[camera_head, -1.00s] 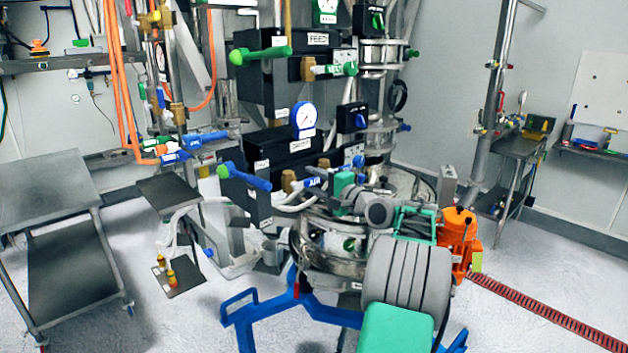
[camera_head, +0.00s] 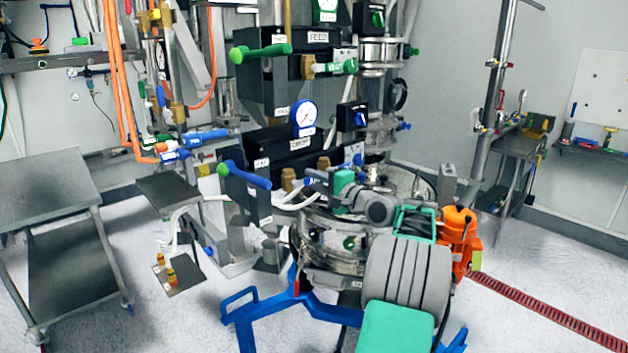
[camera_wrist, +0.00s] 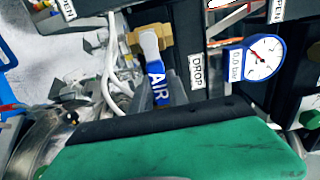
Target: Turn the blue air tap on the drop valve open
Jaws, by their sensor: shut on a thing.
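The blue air tap, lettered AIR (camera_wrist: 157,80), is a blue and white lever running from a brass fitting (camera_wrist: 151,38) beside the DROP label (camera_wrist: 197,72) in the wrist view. My gripper (camera_wrist: 161,90) is shut on this lever, with grey fingers on both sides of it. In the head view my gripper (camera_head: 326,181) is at the drop valve's front, low in the middle. The lever is mostly hidden there by the fingers.
A blue-rimmed gauge (camera_wrist: 263,58), lettered 0.0 bar, sits close to the right of the tap in the wrist view. A longer blue lever (camera_head: 246,176) sticks out to the left. A steel vessel (camera_head: 325,240) stands below my gripper.

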